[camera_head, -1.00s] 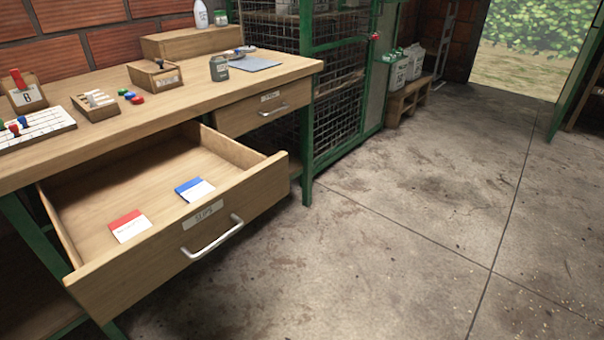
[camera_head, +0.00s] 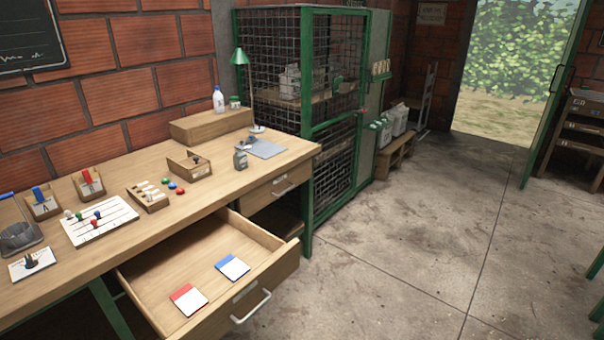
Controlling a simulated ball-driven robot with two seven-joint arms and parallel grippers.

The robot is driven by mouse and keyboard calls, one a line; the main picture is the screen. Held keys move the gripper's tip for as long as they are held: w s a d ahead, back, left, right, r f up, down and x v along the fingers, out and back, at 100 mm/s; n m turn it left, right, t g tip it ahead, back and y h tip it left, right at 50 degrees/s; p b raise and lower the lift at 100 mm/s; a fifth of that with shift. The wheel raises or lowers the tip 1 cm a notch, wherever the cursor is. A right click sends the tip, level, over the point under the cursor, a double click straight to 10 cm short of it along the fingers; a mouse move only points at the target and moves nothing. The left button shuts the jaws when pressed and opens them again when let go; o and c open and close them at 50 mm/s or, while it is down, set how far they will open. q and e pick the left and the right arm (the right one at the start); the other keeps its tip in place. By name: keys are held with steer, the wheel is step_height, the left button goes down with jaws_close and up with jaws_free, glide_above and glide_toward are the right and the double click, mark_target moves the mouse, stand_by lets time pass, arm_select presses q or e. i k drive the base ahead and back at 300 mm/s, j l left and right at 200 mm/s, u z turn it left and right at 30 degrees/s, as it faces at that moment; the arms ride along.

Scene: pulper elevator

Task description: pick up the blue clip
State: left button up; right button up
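A small upright blue piece (camera_head: 38,194), which looks like the blue clip, stands in a small wooden holder (camera_head: 45,213) marked A on the left of the workbench. A similar red piece (camera_head: 87,177) stands in a second wooden holder (camera_head: 92,192) just right of it. A white board (camera_head: 112,215) with red, blue, green and pale pegs lies in front of them. Neither of my grippers is in view.
An open drawer (camera_head: 165,280) with a red-topped card (camera_head: 189,299) and a blue-topped card (camera_head: 232,267) juts from the workbench (camera_head: 150,170). A dark scoop-like item (camera_head: 20,235) sits far left. A green mesh cage (camera_head: 305,120) stands beyond; the floor (camera_head: 400,260) at right is clear.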

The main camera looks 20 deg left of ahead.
mark_target(36, 190)
steer(key=u, duration=0.4)
steer(key=j+u, duration=0.45)
steer(key=i+j+u, duration=0.2)
steer(key=u, duration=0.25)
steer(key=i+j+u, duration=0.15)
steer(key=j+u, duration=0.3)
steer(key=i+j, duration=0.15)
steer(key=u, duration=1.75)
